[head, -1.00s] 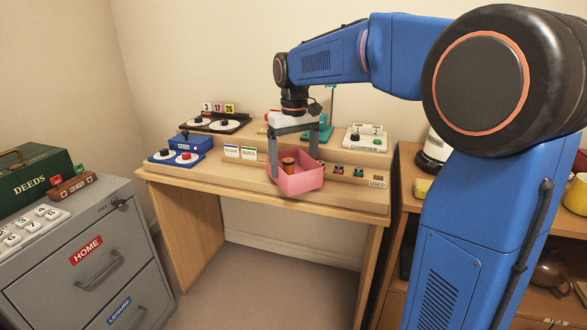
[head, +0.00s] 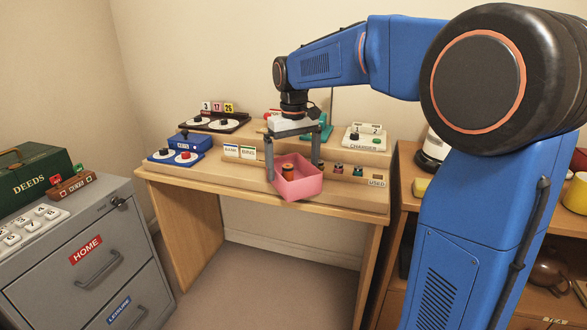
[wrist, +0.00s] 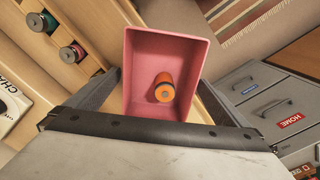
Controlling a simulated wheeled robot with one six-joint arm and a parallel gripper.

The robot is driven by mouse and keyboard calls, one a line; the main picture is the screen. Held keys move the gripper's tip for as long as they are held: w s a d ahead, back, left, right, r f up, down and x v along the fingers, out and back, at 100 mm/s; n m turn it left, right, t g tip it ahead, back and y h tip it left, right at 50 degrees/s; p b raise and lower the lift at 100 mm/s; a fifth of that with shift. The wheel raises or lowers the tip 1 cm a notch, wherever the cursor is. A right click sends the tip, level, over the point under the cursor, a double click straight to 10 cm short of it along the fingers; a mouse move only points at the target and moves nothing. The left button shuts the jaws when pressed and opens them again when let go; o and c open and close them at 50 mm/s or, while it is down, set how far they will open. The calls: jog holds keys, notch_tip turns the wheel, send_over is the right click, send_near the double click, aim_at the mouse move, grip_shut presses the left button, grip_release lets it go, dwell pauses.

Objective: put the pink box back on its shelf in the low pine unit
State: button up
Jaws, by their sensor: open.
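The pink box (head: 305,188) is an open-topped tray at the front edge of the desk, with an orange-brown spool (head: 288,171) inside. My gripper (head: 293,168) is over it, pointing down, fingers apart on either side of the box. In the wrist view the box (wrist: 187,50) lies between the open fingers of my gripper (wrist: 160,80), with the spool (wrist: 164,92) in it. Gaps show beside the walls, but contact low down cannot be told. A low wooden unit (head: 398,190) stands right of the desk, mostly hidden by my arm.
The stepped desk (head: 215,165) holds a blue box with dials, a charger (head: 364,140), cards and small spools beside the pink box. A grey cabinet (head: 75,250) with a green deeds box stands left. The right unit holds a yellow cup (head: 575,195) and brown teapot.

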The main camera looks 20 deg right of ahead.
notch_tip(320, 180, up, 11)
dwell(0.4)
